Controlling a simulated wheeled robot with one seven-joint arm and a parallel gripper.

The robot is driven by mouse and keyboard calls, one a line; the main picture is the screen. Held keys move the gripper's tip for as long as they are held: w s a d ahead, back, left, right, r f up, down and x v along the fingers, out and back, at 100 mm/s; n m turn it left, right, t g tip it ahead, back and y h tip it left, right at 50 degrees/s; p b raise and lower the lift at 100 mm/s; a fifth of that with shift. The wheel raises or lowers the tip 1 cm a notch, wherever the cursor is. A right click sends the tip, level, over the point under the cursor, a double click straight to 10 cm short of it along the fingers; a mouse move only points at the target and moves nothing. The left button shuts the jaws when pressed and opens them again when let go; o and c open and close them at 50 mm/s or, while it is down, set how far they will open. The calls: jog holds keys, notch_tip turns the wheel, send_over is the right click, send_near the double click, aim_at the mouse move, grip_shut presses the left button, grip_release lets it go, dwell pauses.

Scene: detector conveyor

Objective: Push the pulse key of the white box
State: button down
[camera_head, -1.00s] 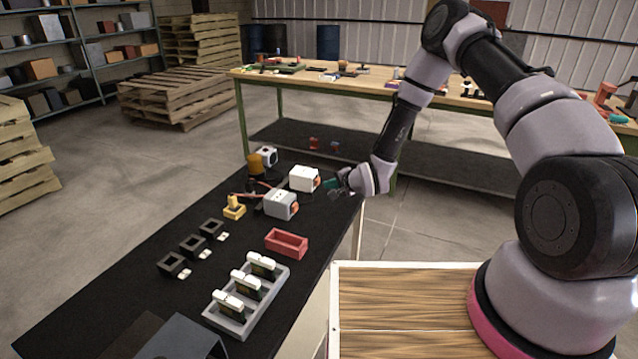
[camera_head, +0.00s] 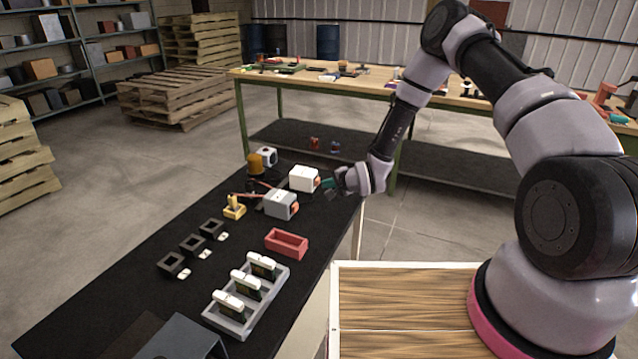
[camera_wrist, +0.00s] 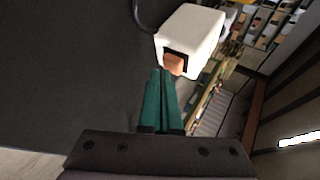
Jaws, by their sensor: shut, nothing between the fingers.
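The white box (camera_head: 303,178) stands near the far end of the black table, with its orange key on the side facing my gripper. In the wrist view the white box (camera_wrist: 192,36) is just ahead of the fingertips, and its orange key (camera_wrist: 174,63) shows in a dark recess. My gripper (camera_head: 328,183) is right of the box, with its green fingers together and empty. In the wrist view my gripper (camera_wrist: 160,74) has its tips at or very near the key; I cannot tell whether they touch.
A grey box (camera_head: 281,204) with an orange key stands in front of the white box. An amber beacon (camera_head: 256,164), a yellow piece (camera_head: 234,207), a red tray (camera_head: 287,243) and a grey rack (camera_head: 240,312) are also on the table.

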jog(key=shift+w+a, duration=0.2)
jog(key=shift+a, duration=0.5)
dwell(0.6)
jog(key=shift+d, duration=0.1)
dwell(0.4)
jog(key=shift+s+d, duration=0.2)
jog(key=shift+d, duration=0.3)
jog(key=shift+s+d, duration=0.15)
jog(key=shift+d, duration=0.35)
jog(key=shift+d, duration=0.1)
jog(key=shift+s+d, duration=0.3)
jog(key=shift+d, duration=0.45)
jog(key=shift+s+d, duration=0.25)
jog(key=shift+d, duration=0.55)
jog(key=shift+s+d, duration=0.3)
jog(key=shift+d, duration=0.45)
